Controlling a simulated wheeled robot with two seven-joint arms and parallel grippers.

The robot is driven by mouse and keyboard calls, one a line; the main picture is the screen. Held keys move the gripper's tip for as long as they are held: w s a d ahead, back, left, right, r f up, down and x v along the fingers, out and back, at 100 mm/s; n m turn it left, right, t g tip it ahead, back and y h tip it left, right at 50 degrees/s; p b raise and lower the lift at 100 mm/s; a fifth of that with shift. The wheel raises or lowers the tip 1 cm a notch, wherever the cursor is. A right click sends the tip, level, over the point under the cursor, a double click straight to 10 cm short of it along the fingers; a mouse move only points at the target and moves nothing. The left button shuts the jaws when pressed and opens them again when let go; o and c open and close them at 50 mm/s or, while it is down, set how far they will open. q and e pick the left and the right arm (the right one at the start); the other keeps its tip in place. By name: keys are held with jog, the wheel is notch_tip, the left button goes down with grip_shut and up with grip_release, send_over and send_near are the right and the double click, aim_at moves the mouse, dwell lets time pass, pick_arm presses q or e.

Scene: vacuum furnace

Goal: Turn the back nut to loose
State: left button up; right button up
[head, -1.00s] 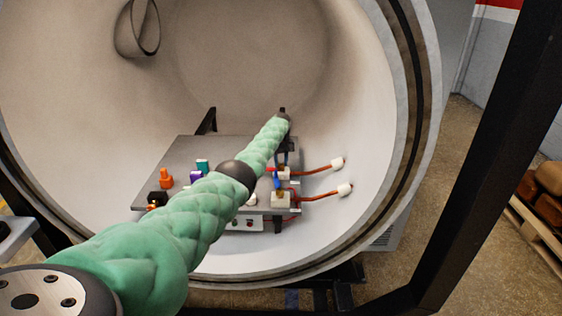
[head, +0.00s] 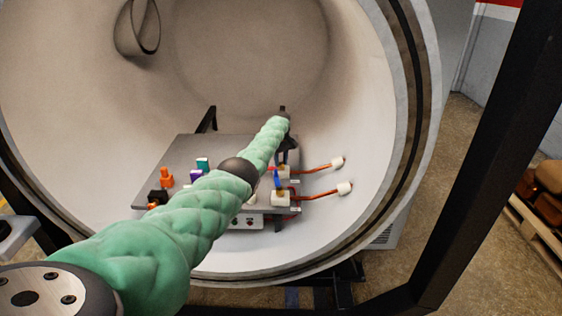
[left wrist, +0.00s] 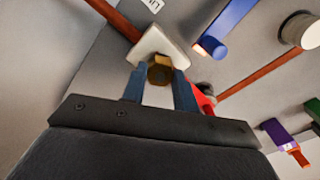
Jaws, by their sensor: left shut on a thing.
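The back nut is a brass hex nut (left wrist: 160,70) on a white block (left wrist: 158,47) with a copper rod running to it, in the left wrist view. My left gripper (left wrist: 159,80) is shut on this nut, with one blue-grey finger on each side. In the head view my left gripper (head: 284,156) reaches down over the back right of the grey plate (head: 230,150), and the nut itself is hidden there. The front white block (head: 282,198) with a blue-handled piece (head: 277,180) stands nearer. My right gripper is not in view.
The work sits inside a round furnace chamber with a thick rim (head: 415,110). Two copper rods (head: 318,168) with white ends stick out to the right. Orange (head: 166,178), teal and purple pieces stand on the plate's left, beside my arm.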

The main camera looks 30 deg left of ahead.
aim_at(281, 162)
pick_arm(q)
jog(key=o, duration=1)
jog(key=shift+w+r, duration=0.1)
jog(key=shift+r, duration=0.6)
notch_tip(281, 162, up, 5)
jog(key=shift+f+b, duration=0.1)
jog(key=shift+b, duration=0.85)
jog(key=shift+r, duration=0.85)
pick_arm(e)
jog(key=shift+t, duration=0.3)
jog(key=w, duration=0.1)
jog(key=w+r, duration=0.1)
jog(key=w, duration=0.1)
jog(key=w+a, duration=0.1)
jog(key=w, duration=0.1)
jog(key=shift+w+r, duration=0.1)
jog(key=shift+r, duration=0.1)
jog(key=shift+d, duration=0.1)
